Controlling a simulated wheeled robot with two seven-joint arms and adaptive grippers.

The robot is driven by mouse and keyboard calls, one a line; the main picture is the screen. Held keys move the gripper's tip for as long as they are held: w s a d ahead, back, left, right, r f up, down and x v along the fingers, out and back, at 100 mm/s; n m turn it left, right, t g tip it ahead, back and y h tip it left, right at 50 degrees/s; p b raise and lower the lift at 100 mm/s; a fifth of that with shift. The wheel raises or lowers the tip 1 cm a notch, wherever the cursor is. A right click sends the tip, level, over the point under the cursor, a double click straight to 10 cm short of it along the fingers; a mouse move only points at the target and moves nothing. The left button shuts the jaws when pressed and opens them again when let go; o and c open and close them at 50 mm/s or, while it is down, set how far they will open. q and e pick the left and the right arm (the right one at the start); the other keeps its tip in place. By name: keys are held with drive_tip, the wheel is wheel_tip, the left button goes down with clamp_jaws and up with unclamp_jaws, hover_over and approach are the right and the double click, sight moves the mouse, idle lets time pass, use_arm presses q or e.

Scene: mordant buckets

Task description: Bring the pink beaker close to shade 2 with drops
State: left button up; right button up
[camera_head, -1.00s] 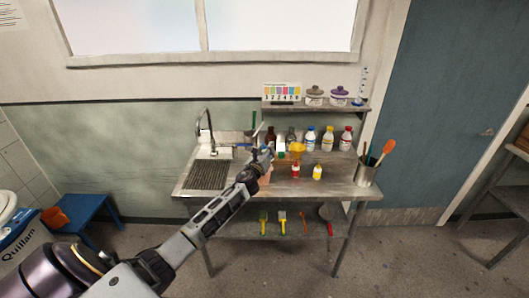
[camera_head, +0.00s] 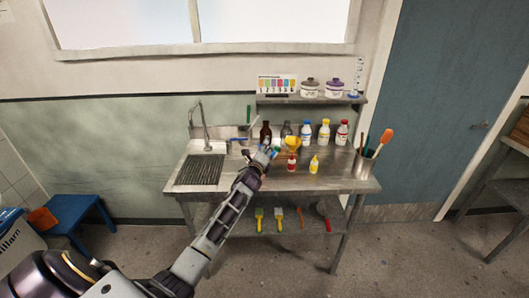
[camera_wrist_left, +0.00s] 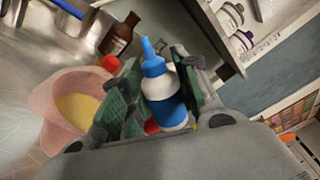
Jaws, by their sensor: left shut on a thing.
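My left gripper (camera_head: 268,154) is over the middle of the steel counter. In the left wrist view it (camera_wrist_left: 155,100) is shut on a white dropper bottle with a blue band and blue nozzle (camera_wrist_left: 163,88). The pink beaker (camera_wrist_left: 62,118) is left of the gripper in that view, apart from the bottle, with yellowish contents. In the head view the beaker is hidden by my arm. The numbered shade chart (camera_head: 277,84) stands on the raised shelf; its colours are too small to judge exactly. My right gripper is out of view.
A red dropper bottle (camera_head: 292,164) and a yellow one (camera_head: 314,165) stand right of the gripper near a yellow funnel (camera_head: 293,143). Several bottles line the back. A tool pot (camera_head: 364,163) is at the right end, the sink drainer (camera_head: 200,170) at left.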

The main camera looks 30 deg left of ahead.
use_arm(q)
drive_tip(key=n, duration=0.2)
drive_tip(key=n+b, duration=0.1)
drive_tip(key=n, duration=0.1)
drive_tip(key=shift+d+f, duration=0.15)
drive_tip(key=shift+d, duration=0.05)
drive_tip(key=n+b, duration=0.1)
drive_tip(key=n, duration=0.2)
drive_tip(key=shift+w+d+n+b, duration=0.1)
drive_tip(key=shift+d+n+b, duration=0.05)
drive_tip(key=shift+n+b, duration=0.25)
drive_tip(key=n, duration=0.1)
drive_tip(key=n+p, duration=0.2)
drive_tip(key=shift+a+r, duration=0.25)
drive_tip(key=shift+r, duration=0.15)
drive_tip(key=shift+a+r+n+p, duration=0.15)
drive_tip(key=shift+n+p, duration=0.5)
drive_tip(key=shift+n, duration=0.85)
drive_tip(key=m+p, duration=0.1)
drive_tip(key=m, duration=0.1)
drive_tip(key=r+m+p, duration=0.1)
drive_tip(key=shift+a+r+m, duration=0.1)
drive_tip(key=shift+r+m, duration=0.05)
drive_tip(key=shift+m, duration=0.25)
drive_tip(key=shift+r+m+p, duration=0.15)
drive_tip(key=shift+m+p, duration=0.15)
drive_tip(key=shift+m, duration=0.5)
drive_tip(key=shift+r+m+p, duration=0.15)
drive_tip(key=shift+m+p, duration=0.15)
drive_tip(key=shift+m, duration=0.5)
